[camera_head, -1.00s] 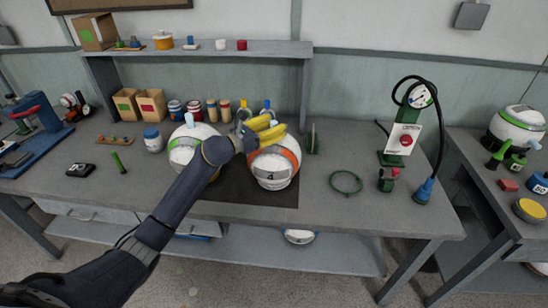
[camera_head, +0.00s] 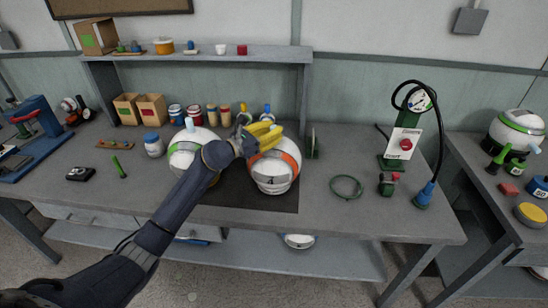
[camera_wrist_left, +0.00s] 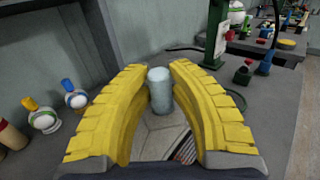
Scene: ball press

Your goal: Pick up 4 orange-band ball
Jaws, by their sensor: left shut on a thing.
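The orange-band ball (camera_head: 273,183) is white with an orange band and a 4 on its front. It sits on the dark mat (camera_head: 232,193) on the bench. My left gripper (camera_head: 266,133) has curved yellow fingers and is at the top of this ball. In the left wrist view its fingers (camera_wrist_left: 160,70) stand on both sides of a pale blue knob (camera_wrist_left: 160,92) on the ball's top, shut on it. The ball's pale top (camera_wrist_left: 165,135) shows below the knob. The gripper hides part of the ball's upper left. My right gripper is not in view.
A green-band ball (camera_head: 187,150) stands close on the left, partly behind my left arm. A shelf (camera_head: 215,48) rises behind. A green ring (camera_head: 346,186) and a green pump with a gauge (camera_head: 400,140) stand to the right. The bench between ball and ring is clear.

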